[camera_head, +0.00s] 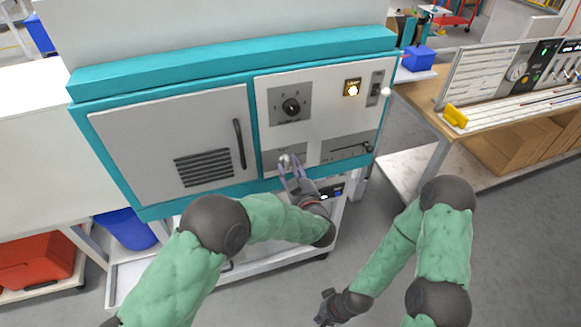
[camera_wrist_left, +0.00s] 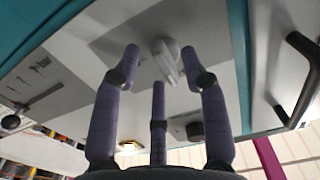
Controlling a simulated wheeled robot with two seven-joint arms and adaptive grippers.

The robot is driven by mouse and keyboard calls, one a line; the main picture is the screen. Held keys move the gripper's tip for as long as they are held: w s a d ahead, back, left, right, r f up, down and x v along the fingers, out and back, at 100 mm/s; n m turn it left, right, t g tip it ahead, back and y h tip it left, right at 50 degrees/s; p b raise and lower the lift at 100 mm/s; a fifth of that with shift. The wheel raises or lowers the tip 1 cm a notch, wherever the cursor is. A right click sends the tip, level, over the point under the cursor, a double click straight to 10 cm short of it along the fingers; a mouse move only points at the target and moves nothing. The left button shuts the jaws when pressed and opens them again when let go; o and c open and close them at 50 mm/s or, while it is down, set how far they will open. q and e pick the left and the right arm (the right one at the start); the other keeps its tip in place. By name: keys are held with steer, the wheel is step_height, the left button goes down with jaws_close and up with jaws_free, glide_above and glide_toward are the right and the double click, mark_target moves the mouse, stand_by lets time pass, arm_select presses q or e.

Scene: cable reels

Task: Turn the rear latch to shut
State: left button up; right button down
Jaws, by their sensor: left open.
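A pale grey turn latch (camera_head: 284,159) sits on a grey plate low on the left of the cabinet's white control panel. It is partly hidden by my fingers in the head view. In the left wrist view the latch (camera_wrist_left: 166,58) shows as a slim handle on its plate, slanted across the picture. My left gripper (camera_head: 290,164) is open at the latch. Its fingertips (camera_wrist_left: 160,66) are spread around the latch in the wrist view; I cannot tell whether they touch it. My right gripper (camera_head: 328,307) hangs low over the floor, away from the cabinet; its jaws are unclear.
The teal-framed cabinet has a grey door (camera_head: 150,150) with a dark handle (camera_head: 239,144) left of the panel. The panel also has a black dial (camera_head: 291,106), a lit yellow button (camera_head: 352,88), and a slider (camera_head: 348,149). A wooden bench (camera_head: 425,105) stands at right.

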arm_select(q)
steer(key=v, duration=1.1)
steer(key=a+f+m+g+h, duration=0.1)
steer(key=a+f+g+h, duration=0.25)
steer(key=f, duration=0.75)
steer(key=a+f+m+g+h, duration=0.15)
steer(key=a+f+g, duration=0.3)
steer(key=f, duration=0.65)
steer(key=s+a+f+g+h, duration=0.1)
steer(key=s+a+f+g, duration=0.1)
steer(key=s, duration=0.5)
steer(key=s+a+f+g+h, duration=0.2)
steer(key=s+f+g, duration=0.2)
steer(key=s, duration=0.4)
steer(key=s+a+f+n+g+h, duration=0.1)
steer(key=s+a+f+g, duration=0.1)
steer(key=s+f, duration=0.3)
steer(key=s, duration=0.3)
steer(key=shift+f+g+h, duration=0.25)
steer(key=shift+g+h, duration=0.05)
steer(key=shift+g, duration=0.1)
